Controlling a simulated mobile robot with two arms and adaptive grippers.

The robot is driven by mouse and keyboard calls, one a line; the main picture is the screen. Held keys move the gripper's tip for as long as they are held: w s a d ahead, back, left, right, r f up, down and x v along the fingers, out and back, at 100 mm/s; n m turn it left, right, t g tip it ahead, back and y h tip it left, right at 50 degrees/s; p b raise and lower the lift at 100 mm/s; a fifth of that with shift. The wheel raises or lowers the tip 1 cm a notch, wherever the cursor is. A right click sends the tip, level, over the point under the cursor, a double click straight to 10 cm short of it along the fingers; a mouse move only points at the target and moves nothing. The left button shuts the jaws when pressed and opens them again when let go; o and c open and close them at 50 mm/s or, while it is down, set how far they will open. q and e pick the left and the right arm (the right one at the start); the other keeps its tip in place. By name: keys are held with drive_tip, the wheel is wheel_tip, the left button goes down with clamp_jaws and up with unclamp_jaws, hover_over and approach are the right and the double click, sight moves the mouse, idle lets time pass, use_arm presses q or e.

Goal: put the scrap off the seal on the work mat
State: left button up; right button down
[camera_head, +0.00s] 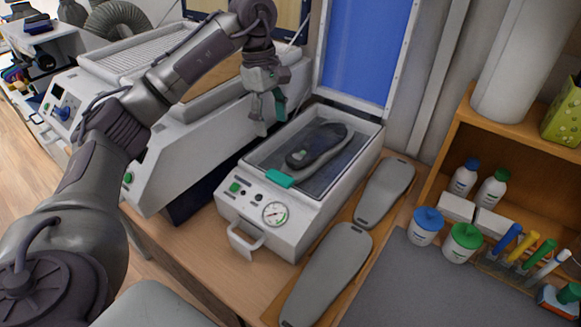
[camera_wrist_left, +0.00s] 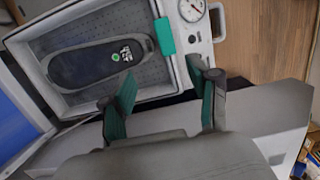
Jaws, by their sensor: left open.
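The scrap (camera_head: 280,178) is a small teal-green piece lying on the front rim, or seal, of the open white press (camera_head: 316,200), above its control panel. It also shows in the left wrist view (camera_wrist_left: 165,36). A dark insole (camera_head: 318,145) lies in the press. The work mat (camera_head: 400,287) is dark grey and lies at the lower right. My left gripper (camera_head: 267,118) is above the left side of the press, apart from the scrap. Its teal-padded fingers (camera_wrist_left: 160,88) are open with nothing between them. My right gripper is out of view.
The blue-lined press lid (camera_head: 367,45) stands raised behind. Two grey insole shapes (camera_head: 328,272) lie on boards between press and mat. Blue and green lidded jars (camera_head: 425,226) and colored markers (camera_head: 522,250) stand along the mat's back. A larger white machine (camera_head: 160,150) is left of the press.

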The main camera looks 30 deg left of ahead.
use_arm(q)
drive_tip(key=p, duration=0.2)
hover_over(279, 176)
drive_tip(key=a, duration=0.1)
drive_tip(key=f, duration=0.6)
drive_tip(key=shift+a+f, duration=0.2)
drive_tip(key=shift+f, duration=0.15)
drive_tip(key=f+p, duration=0.2)
drive_tip(key=f, duration=0.1)
drive_tip(key=shift+d, duration=0.35)
drive_tip(key=shift+d+f+p, duration=0.2)
drive_tip(key=shift+f+p, duration=0.45)
drive_tip(key=shift+f, duration=1)
drive_tip(key=c, duration=0.8)
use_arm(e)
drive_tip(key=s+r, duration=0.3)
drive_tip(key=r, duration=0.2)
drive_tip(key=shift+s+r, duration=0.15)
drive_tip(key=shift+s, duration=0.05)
